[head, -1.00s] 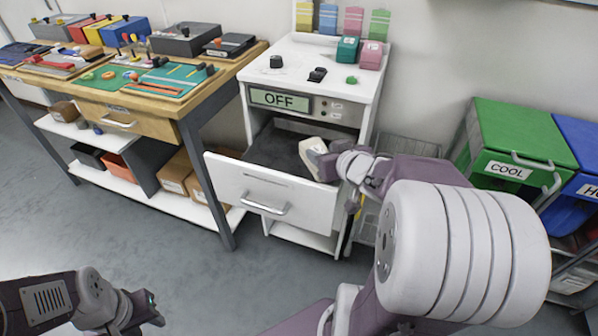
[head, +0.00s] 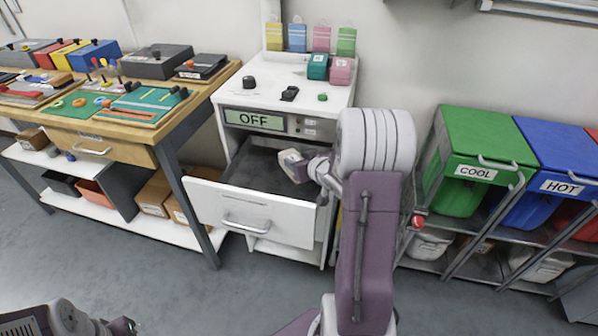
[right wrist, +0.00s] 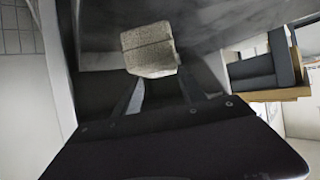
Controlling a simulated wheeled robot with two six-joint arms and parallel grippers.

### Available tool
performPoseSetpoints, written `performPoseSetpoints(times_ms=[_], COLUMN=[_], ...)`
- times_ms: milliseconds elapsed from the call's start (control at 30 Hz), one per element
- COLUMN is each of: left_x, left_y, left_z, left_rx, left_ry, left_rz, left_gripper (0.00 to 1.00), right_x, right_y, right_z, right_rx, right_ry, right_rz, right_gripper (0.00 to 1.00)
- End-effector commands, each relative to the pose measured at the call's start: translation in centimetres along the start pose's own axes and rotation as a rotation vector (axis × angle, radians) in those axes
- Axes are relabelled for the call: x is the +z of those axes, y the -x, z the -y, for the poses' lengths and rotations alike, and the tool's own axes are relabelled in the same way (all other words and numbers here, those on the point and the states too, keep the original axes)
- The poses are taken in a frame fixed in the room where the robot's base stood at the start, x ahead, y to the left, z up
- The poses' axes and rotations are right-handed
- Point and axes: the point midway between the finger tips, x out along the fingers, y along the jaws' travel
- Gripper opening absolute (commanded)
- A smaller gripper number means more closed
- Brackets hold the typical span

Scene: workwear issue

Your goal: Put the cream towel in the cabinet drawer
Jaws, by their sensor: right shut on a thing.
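The cream towel (head: 291,158) is a small folded block at the tip of my right gripper (head: 300,170). In the right wrist view the towel (right wrist: 149,50) sits at the ends of the fingers of my right gripper (right wrist: 160,85), which is shut on it. The cabinet drawer (head: 250,212) is pulled open at the front of the white cabinet, and its dark inside shows. The towel is over the drawer's opening; its height above the floor of the drawer is hard to tell. My left gripper (head: 128,328) is at the bottom left edge, its fingers barely visible.
The cabinet top (head: 225,95) holds knobs and two small boxes, with an OFF display (head: 255,120) below. A wooden workbench (head: 170,128) stands to the left. A green COOL bin (head: 478,135) and a blue HOT bin (head: 560,150) stand right on a rack. The floor in front is clear.

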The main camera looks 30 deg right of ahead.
Motion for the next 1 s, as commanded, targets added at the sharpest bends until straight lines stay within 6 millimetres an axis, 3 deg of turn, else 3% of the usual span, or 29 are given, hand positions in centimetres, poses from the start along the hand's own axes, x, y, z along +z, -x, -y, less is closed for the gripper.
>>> performPoseSetpoints(times_ms=[233,600,633,700,1000], left_x=[0.3,0.3,0.3,0.3,0.2], left_y=[-2.7,-2.7,-2.6,-2.6,-2.5], left_z=[0.1,0.1,0.1,0.1,0.1], left_rx=[0.0,0.0,0.0,0.0,0.0], left_ry=[0.0,0.0,0.0,0.0,0.0], left_rz=[0.0,0.0,0.0,0.0,0.0], left_gripper=[0.36,0.36,0.36,0.36,0.36], right_x=[3.7,3.9,3.8,3.8,3.6], right_y=[-1.9,-2.0,-1.9,-1.9,-1.8], right_z=[0.0,0.0,0.0,0.0,0.0], right_rx=[-0.001,0.0,0.0,0.0,0.0], right_ry=[0.0,0.0,0.0,0.0,0.0], right_rz=[0.001,0.0,0.001,0.001,0.0], right_gripper=[0.03,0.03,0.54,0.7,0.7])
